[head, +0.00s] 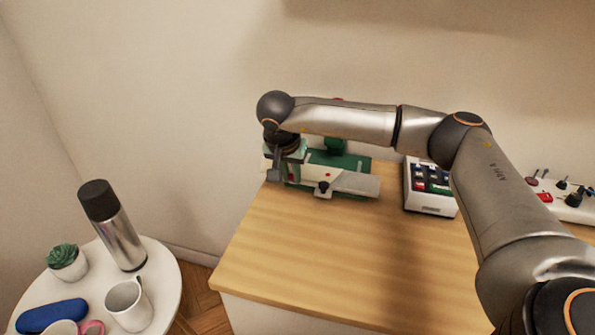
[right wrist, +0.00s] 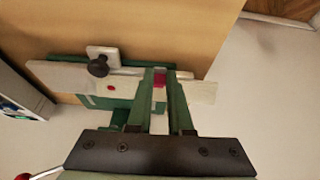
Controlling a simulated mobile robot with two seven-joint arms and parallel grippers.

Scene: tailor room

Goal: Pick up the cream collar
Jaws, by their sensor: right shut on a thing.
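My right gripper (head: 283,172) is at the left end of a small green and cream machine (head: 355,183) near the back of the wooden table. In the right wrist view its fingers (right wrist: 160,78) are close together, with a small red part and a pale strip between them. A flat cream piece (right wrist: 203,92), which looks like the collar, sticks out to the right of the fingers. I cannot tell where it ends behind them or whether it touches the machine. The gripper is shut on it as far as I can see. My left gripper is out of view.
The wooden table (head: 300,245) is clear in front of the machine. A white box with dark compartments (head: 430,203) stands to the right, and a white rack (head: 570,207) beyond it. A round white side table (head: 165,275) at left holds a flask (head: 120,235), mug and plant.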

